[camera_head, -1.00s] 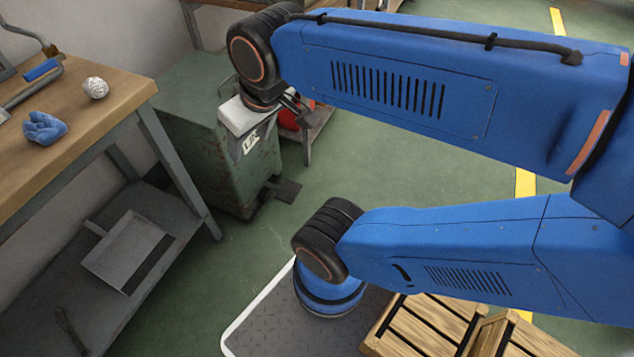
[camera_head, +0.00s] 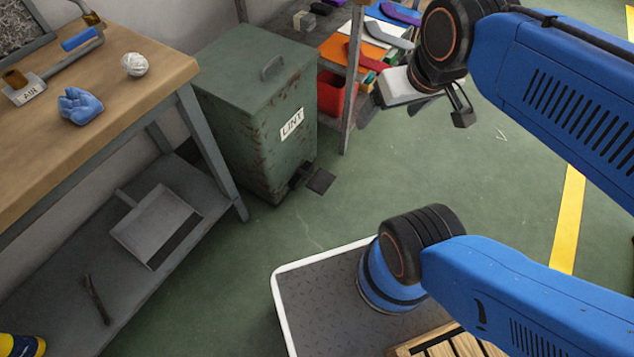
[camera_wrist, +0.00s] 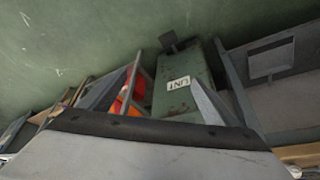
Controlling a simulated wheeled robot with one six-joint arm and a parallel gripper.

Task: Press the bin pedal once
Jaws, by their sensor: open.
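The lint bin (camera_head: 258,105) is a rusty green metal box with a handled lid, shut, and a LINT label. Its dark pedal (camera_head: 320,181) sticks out low at its front right, near the floor. In the wrist view the bin (camera_wrist: 186,88) is at upper middle with the pedal (camera_wrist: 178,43) above it. My gripper (camera_head: 458,108) is up and to the right of the bin in the head view, apart from bin and pedal. In the wrist view its two fingers (camera_wrist: 160,92) are spread, with nothing held between them.
A wooden workbench (camera_head: 160,65) stands left of the bin, with a dustpan (camera_head: 157,222) on its lower shelf. A shelf with a red bin (camera_head: 335,95) and coloured items stands behind. Green floor in front of the pedal is clear.

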